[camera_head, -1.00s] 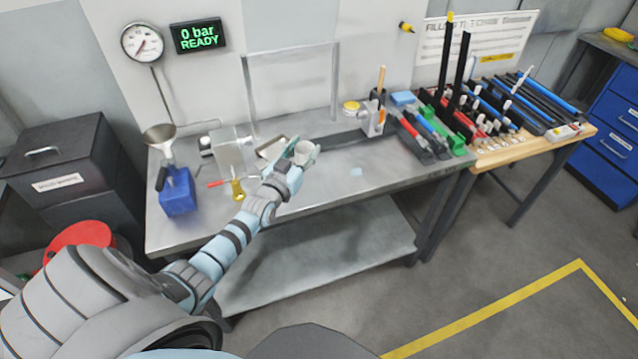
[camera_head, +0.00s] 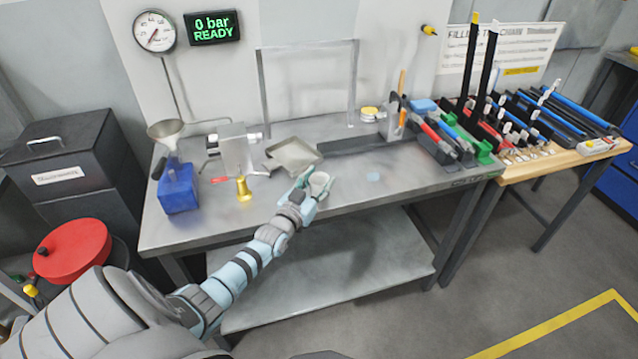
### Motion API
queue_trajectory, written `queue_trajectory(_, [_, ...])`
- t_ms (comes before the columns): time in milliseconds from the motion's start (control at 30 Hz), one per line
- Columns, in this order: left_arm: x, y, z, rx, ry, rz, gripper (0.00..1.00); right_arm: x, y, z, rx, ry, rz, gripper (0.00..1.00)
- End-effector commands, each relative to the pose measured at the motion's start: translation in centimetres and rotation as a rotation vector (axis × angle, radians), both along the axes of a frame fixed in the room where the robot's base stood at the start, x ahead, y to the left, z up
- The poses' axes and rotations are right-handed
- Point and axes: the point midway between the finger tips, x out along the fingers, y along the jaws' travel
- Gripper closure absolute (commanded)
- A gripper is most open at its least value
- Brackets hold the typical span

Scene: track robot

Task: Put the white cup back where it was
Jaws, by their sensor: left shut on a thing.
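The white cup (camera_head: 320,182) is small and open at the top. My left gripper (camera_head: 316,187) is shut on the cup and holds it at the front part of the grey metal bench (camera_head: 385,177). A grey metal tray (camera_head: 293,154) lies on the bench just behind the cup, apart from it in the picture. I cannot tell whether the cup's bottom touches the bench. My right gripper is not in view.
A blue container (camera_head: 178,190) with a funnel (camera_head: 165,130), a metal device (camera_head: 235,150) and a brass piece (camera_head: 243,189) stand left of the cup. Racks (camera_head: 440,140) of tools fill the bench's right end.

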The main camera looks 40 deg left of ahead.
Motion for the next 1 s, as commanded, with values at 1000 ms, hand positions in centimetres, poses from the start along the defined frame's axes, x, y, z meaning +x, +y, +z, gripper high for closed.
queue_trajectory(1000, [-10.6,-1.9,0.5,0.0,0.003,-0.001,0.38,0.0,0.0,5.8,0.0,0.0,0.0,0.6])
